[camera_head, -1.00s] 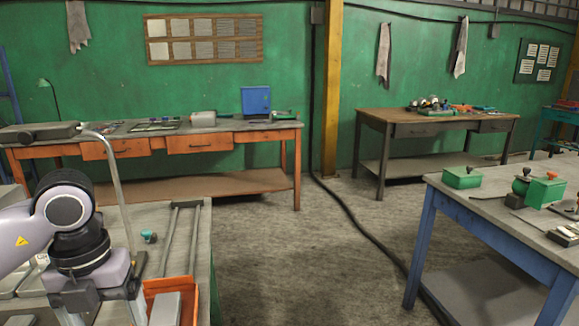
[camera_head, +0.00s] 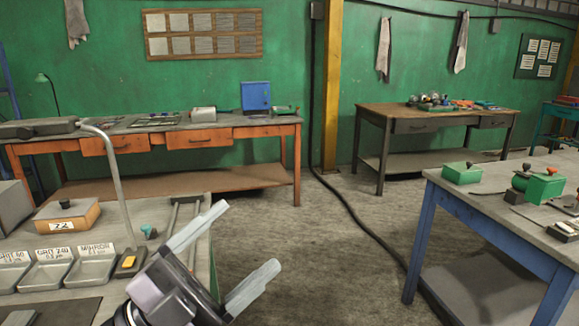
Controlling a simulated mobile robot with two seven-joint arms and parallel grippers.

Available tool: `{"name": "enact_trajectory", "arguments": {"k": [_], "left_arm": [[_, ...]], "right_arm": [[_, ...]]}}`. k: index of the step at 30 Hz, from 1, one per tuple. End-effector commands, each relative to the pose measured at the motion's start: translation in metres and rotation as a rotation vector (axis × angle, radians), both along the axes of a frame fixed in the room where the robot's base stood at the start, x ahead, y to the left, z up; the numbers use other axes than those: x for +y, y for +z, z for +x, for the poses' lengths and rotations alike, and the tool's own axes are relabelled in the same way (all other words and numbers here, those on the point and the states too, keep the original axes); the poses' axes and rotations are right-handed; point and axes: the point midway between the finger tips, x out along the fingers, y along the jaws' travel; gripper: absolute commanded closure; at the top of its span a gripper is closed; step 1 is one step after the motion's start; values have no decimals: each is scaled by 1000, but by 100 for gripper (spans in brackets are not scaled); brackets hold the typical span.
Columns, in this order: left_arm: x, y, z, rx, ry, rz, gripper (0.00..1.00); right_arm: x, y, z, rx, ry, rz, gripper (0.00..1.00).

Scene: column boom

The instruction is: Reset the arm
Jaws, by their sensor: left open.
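My left gripper (camera_head: 240,255) is at the bottom of the view, left of centre. Its two pale fingers are spread wide apart, tilted up to the right, with nothing between them. It is over the right part of the near grey bench (camera_head: 130,215) and its right edge. The lower part of the gripper is cut off by the picture's bottom edge, and most of my left arm is out of view. My right gripper is not in view.
Labelled trays (camera_head: 92,268), an orange box with a dark knob (camera_head: 67,217) and a teal item (camera_head: 149,231) stand on the near bench. A bent grey pipe (camera_head: 112,180) rises there. A blue-legged table (camera_head: 470,220) stands right.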

Motion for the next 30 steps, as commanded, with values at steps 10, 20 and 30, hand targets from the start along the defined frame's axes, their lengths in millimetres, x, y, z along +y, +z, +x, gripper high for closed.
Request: {"name": "enact_trajectory", "arguments": {"k": [10, 20, 30], "left_arm": [[101, -85, 49, 592, 518, -325, 16], [164, -245, -10, 1318, 904, -300, 16], [172, -331, -119, 1863, 1021, -108, 16]], "right_arm": [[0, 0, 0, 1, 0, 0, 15], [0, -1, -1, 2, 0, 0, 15], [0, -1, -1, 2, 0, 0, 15]]}}
